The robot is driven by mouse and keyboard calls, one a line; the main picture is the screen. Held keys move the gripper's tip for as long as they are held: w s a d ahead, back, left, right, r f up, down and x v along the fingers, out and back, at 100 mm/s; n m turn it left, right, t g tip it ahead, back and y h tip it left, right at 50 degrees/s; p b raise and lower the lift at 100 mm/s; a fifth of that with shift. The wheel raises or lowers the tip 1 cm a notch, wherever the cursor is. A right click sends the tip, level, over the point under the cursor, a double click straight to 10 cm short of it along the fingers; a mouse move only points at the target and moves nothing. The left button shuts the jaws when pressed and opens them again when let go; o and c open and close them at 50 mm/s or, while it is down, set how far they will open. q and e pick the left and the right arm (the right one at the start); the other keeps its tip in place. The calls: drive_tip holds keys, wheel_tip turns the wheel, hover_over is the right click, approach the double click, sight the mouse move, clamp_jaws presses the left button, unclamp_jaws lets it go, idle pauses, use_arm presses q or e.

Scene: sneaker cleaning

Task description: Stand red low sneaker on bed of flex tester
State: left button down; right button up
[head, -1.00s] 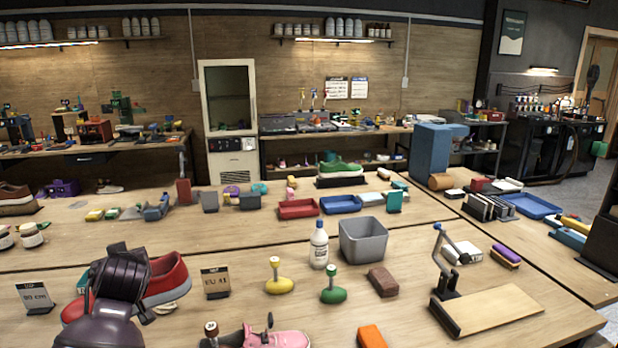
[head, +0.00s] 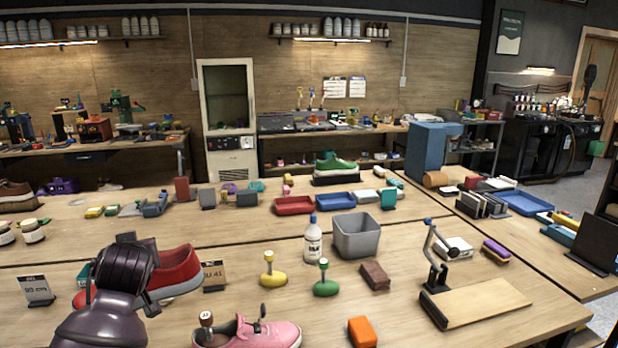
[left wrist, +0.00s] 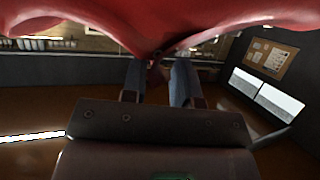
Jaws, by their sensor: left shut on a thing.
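The flex tester (head: 437,255) stands at the right, a dark stand with a blue-tipped jointed arm. Its flat wooden bed (head: 485,303) is bare. My right gripper is not in view.
Between sneaker and tester are a pink shoe (head: 262,334), yellow (head: 272,275) and green (head: 325,285) knobbed tools, a white bottle (head: 313,243), a grey bin (head: 358,236), a brown block (head: 375,276) and an orange block (head: 362,332).

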use_arm(q)
drive_tip(key=s+d+f+m+t+h, duration=0.15)
drive_tip(key=s+d+m+h, duration=0.3)
drive_tip(key=d, duration=0.55)
drive_tip(key=s+d+f+h, duration=0.1)
drive_tip(key=s+d+f, duration=0.1)
drive_tip(key=s+f, duration=0.2)
drive_tip(key=s+d+f+m+h, duration=0.1)
drive_tip(key=s+d+f, duration=0.1)
drive_tip(key=s+f, duration=0.3)
drive_tip(key=shift+d+f, duration=0.3)
drive_tip(key=shift+f, duration=0.05)
idle(0.3)
